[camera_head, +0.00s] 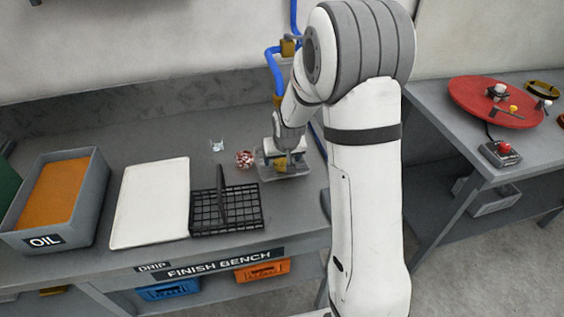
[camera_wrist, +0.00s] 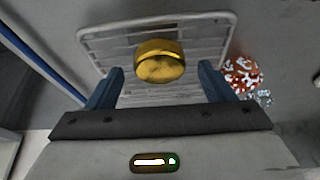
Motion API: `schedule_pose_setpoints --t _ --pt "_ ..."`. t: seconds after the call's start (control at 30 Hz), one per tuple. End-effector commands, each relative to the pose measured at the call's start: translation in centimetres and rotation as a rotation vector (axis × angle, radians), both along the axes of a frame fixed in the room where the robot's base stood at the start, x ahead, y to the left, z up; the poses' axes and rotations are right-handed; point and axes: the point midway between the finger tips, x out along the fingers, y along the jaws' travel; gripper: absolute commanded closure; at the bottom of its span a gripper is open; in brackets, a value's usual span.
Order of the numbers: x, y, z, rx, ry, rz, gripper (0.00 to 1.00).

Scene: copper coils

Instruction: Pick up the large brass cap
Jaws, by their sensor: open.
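A large brass cap (camera_wrist: 160,62), round and gold, sits in a grey slatted tray (camera_wrist: 215,22) in the wrist view. My gripper (camera_wrist: 160,80) is open, with one blue finger on each side of the cap and gaps between the fingers and the cap. In the head view my gripper (camera_head: 283,160) is over the clear-grey tray (camera_head: 300,173) on the finish bench. The cap is mostly hidden by the gripper there, and I cannot tell its outline from the gripper's.
A red-and-white speckled ball (camera_head: 244,158) lies just left of the tray. A black wire rack (camera_head: 225,222) with an upright divider, a white drip board (camera_head: 150,203) and an oil bin (camera_head: 92,205) stand further left. A blue pipe (camera_head: 273,72) runs behind my arm.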

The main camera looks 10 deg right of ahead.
Motion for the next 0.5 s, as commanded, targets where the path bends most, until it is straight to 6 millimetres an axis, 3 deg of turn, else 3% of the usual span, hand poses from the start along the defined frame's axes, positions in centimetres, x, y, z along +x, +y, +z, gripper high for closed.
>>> schedule_pose_setpoints --t 0.27,0.5 --pt "0.13 0.02 -0.31 0.000 -0.001 0.001 0.25" --pt "0.12 0.03 -0.30 0.000 -0.001 0.001 0.44"
